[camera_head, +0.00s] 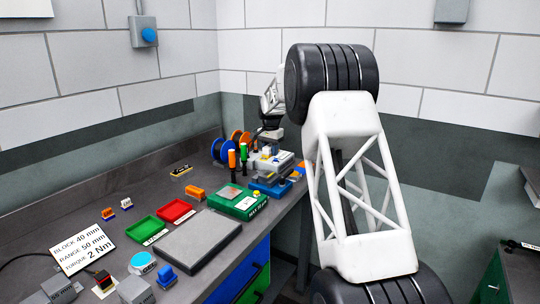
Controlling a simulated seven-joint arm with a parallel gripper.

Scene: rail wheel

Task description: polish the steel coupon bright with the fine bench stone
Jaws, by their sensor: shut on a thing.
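My arm reaches over to the far end of the bench. My gripper (269,147) is small and partly hidden there, above a cluster of blocks. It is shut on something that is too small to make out. A green box (240,207) with a white label stands near the bench's right edge, in front of the gripper. A small pinkish-grey square plate (231,192) lies on its top; it may be the steel coupon. I cannot tell for certain which block is the fine bench stone.
A large grey slab (186,240) lies in the front middle. Red (175,211) and green (147,230) trays sit to its left. Orange-topped upright tools (232,160) and blue and orange spools (222,150) stand at the back.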

